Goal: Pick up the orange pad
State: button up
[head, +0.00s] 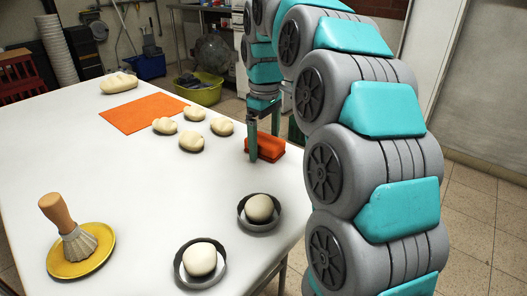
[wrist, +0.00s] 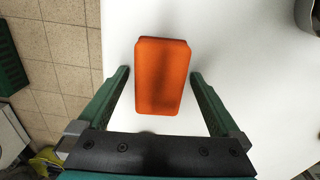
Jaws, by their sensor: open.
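The orange pad (head: 266,146) is a small block lying on the white table near its right edge in the head view. In the wrist view the orange pad (wrist: 162,76) lies flat, its long side running up and down the picture. My gripper (head: 262,150) points down at the pad. In the wrist view my gripper (wrist: 160,75) is open, with one green finger on each side of the pad and a gap of white table showing on both sides. Part of the pad is hidden behind a finger in the head view.
The white table (head: 130,190) also holds an orange mat (head: 145,112), several dough pieces (head: 192,141), two dough balls in dark dishes (head: 200,260), and a brush (head: 70,228) on a yellow plate (head: 105,240). A yellow tub (head: 200,92) stands on the floor behind. The table edge is close to the pad.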

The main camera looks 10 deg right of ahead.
jog(key=shift+c, duration=0.2)
jog(key=c, duration=1.3)
jog(key=shift+c, duration=0.2)
jog(key=shift+r, duration=0.15)
